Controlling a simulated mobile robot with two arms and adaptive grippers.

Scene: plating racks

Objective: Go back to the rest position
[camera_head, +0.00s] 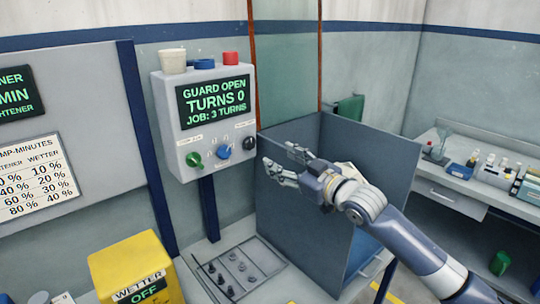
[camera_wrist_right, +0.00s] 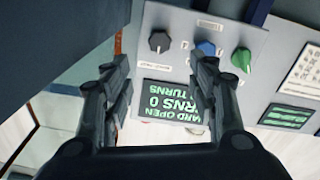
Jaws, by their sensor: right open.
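My right gripper (camera_head: 283,162) is in front of the grey control box, over the near side of the blue-grey open bin. Its fingers are apart with nothing between them. The right wrist view also shows the right gripper (camera_wrist_right: 160,75) open, with the control box (camera_wrist_right: 205,30) beyond its fingers, upside down. The control box (camera_head: 165,110) has a screen (camera_head: 213,101) reading "GUARD OPEN, TURNS 0, JOB: 3 TURNS". Below the screen are a green knob (camera_head: 194,159), a blue knob (camera_head: 223,151) and a dark knob (camera_head: 249,144). My left gripper is not in view.
A blue-grey bin (camera_head: 390,190) stands under my right arm. A yellow box (camera_head: 115,262) marked "WETTER OFF" is at the lower left. A grey plate with several dark knobs (camera_head: 238,266) lies between them. A bench (camera_head: 455,186) with bottles is at the right.

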